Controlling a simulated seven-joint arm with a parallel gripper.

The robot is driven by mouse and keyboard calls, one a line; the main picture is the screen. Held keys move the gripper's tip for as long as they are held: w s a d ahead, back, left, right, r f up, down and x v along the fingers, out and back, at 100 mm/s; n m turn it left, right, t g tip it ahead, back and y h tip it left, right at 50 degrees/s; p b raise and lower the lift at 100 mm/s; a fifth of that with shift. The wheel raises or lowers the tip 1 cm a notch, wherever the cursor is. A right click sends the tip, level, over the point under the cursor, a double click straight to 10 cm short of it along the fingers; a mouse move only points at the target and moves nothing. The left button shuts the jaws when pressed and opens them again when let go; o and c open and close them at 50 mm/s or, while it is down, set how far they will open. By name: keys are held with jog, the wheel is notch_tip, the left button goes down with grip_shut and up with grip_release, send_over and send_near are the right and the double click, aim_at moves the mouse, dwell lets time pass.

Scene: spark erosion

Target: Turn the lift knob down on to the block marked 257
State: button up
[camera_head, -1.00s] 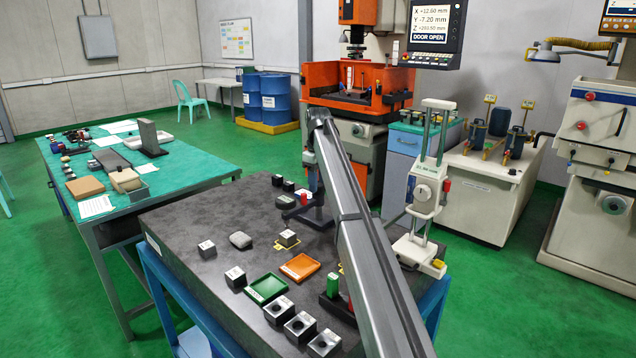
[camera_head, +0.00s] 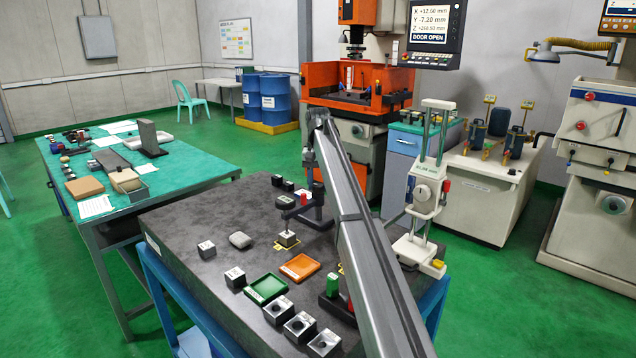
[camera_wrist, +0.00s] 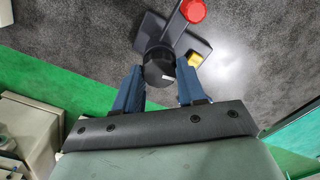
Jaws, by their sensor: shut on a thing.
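My gripper (camera_wrist: 160,84) has its two blue fingers shut on a black round knob (camera_wrist: 159,68) with a white mark, one finger on each side. In the head view my arm hides most of the gripper and the knob. The knob belongs to a small dark stand (camera_head: 318,218) with a red knob (camera_head: 304,199), also in the wrist view (camera_wrist: 193,11). Contact and the block's marking cannot be made out.
An orange tray (camera_head: 299,267), a green tray (camera_head: 267,289) and several metal blocks (camera_head: 235,277) sit on the dark plate (camera_head: 190,290). A tall white column stand (camera_head: 424,190) is at the right. The plate's left part is mostly clear.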

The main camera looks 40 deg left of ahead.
aim_at(319, 184)
jog(key=m, duration=0.5)
jog(key=shift+w+m, duration=0.1)
jog(key=shift+m, duration=0.3)
dwell(0.4)
jog(key=o, duration=1.1)
jog(key=shift+r, duration=6.9)
jog(key=shift+d, duration=0.1)
